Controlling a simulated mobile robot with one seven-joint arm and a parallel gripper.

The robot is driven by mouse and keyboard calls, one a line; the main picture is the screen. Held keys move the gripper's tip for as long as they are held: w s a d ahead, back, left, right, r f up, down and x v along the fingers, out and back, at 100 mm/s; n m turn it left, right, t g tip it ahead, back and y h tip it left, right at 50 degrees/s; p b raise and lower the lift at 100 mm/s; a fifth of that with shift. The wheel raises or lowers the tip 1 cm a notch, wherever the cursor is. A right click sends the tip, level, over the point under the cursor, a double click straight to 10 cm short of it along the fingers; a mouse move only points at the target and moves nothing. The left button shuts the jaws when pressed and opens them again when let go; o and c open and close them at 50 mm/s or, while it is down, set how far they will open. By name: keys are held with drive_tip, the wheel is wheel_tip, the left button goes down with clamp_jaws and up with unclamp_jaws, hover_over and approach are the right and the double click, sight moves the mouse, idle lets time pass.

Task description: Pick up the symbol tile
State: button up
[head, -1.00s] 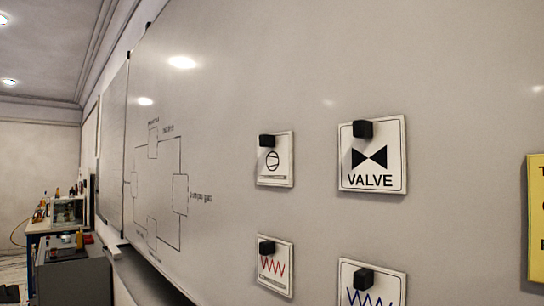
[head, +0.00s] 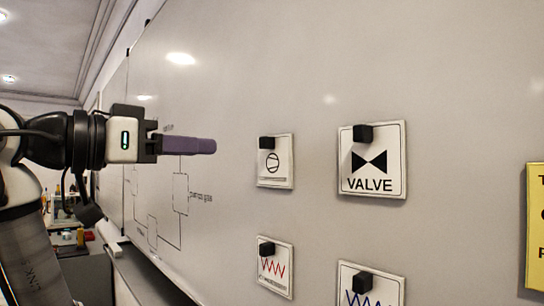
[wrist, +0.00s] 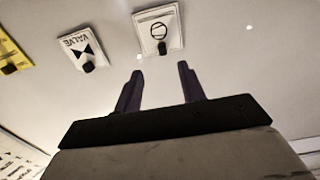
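Several white square symbol tiles hang on the whiteboard, each with a black block on it. The circle-symbol tile (head: 276,172) is at upper left of the group, with the VALVE tile (head: 373,183) to its right. Below them are a red zigzag tile (head: 272,279) and a blue zigzag tile (head: 391,290), the latter cut off by the frame edge. My gripper (head: 214,146) is left of the circle tile, apart from it. In the wrist view its purple fingers (wrist: 160,69) are spread and empty, with the circle tile (wrist: 148,24) beyond the tips and the VALVE tile (wrist: 72,44) to the left.
The whiteboard (head: 300,60) fills most of the view and carries a line diagram on its left part. A yellow note (head: 537,225) is at the right edge. A ledge (head: 150,275) runs along the board's bottom. The board around the circle tile is bare.

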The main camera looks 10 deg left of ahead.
drive_tip(key=p, duration=0.2)
approach(261, 148)
drive_tip(key=x, duration=0.4)
drive_tip(key=p+x, duration=0.3)
drive_tip(key=x, duration=0.1)
drive_tip(key=shift+w+d+r, duration=0.1)
drive_tip(key=shift+w+d, duration=0.15)
drive_tip(key=shift+w, duration=0.05)
drive_tip(key=shift+w+d, duration=0.15)
clamp_jaws()
